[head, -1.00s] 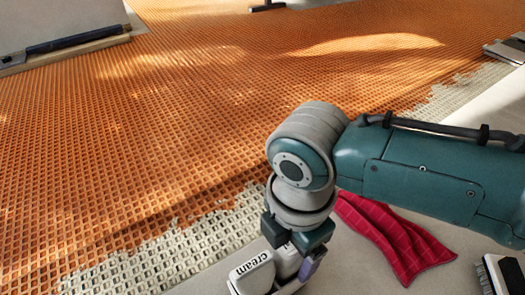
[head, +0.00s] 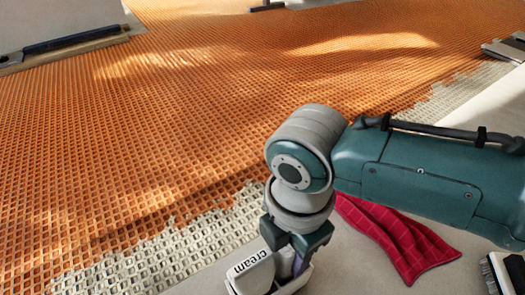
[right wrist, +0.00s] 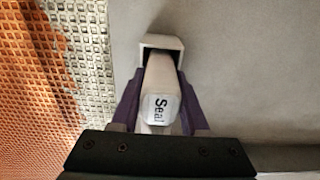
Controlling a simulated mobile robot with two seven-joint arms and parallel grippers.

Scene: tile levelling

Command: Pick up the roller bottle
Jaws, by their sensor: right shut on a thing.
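The roller bottle (head: 250,275) is a white, blocky bottle with "cream" in dark letters, at the bottom edge of the head view, partly cut off and partly behind my gripper. In the right wrist view the bottle (right wrist: 160,85) shows "Seal" on its near end, with a wider white head around a dark gap at its far end. My right gripper (head: 290,265) points down at it. Its purple fingers lie along both sides of the bottle, shut on it. Whether the bottle touches the floor I cannot tell. My left gripper is out of view.
A red cloth (head: 398,238) lies on the grey floor beside my right arm. A black-bristled brush (head: 508,272) is at the bottom right. Orange gridded matting (head: 150,130) covers most of the floor, with a pale gridded edge (head: 170,258). A long dark bar (head: 70,38) lies at the upper left.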

